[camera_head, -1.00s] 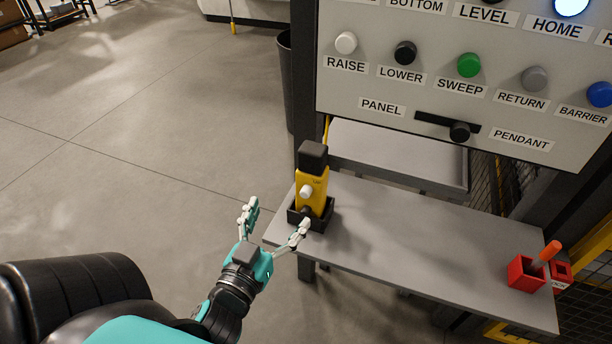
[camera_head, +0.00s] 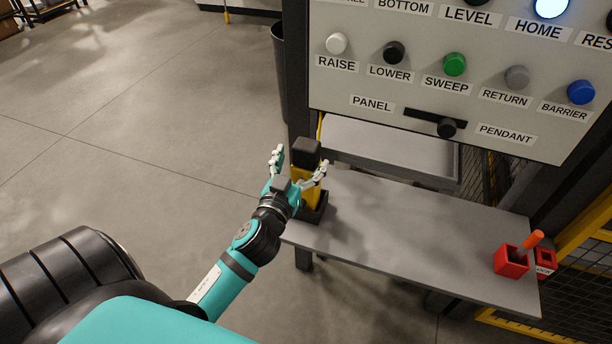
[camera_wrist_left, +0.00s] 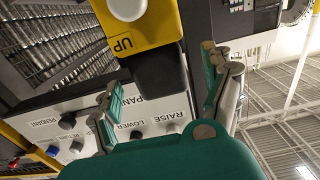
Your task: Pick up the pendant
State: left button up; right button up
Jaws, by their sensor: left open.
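The pendant (camera_head: 309,193) is a yellow box with a black top, upright in a black holder (camera_head: 317,213) at the left end of the grey shelf. My left gripper (camera_head: 298,164) is open, its fingers spread to either side of the pendant near its upper part and hiding much of the yellow body. In the left wrist view the pendant (camera_wrist_left: 150,28) shows a white button and the word UP. Its black end lies between the open fingers (camera_wrist_left: 162,92); I cannot tell whether they touch it. My right gripper is not in view.
The grey shelf (camera_head: 420,235) is mostly clear. A red holder (camera_head: 510,261) with an orange-handled item stands at its right end. The button panel (camera_head: 400,75), with a PANEL/PENDANT selector (camera_head: 446,127), hangs above. A dark bin (camera_head: 284,75) stands behind, left of the panel.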

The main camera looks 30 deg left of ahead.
pick_arm(q)
jog(key=x, duration=0.3)
jog(key=shift+w+p, duration=0.2)
jog(key=shift+p, duration=0.1)
jog(key=shift+s, duration=0.1)
jog(key=c, duration=1.7)
jog(key=shift+r, duration=0.1)
grip_shut()
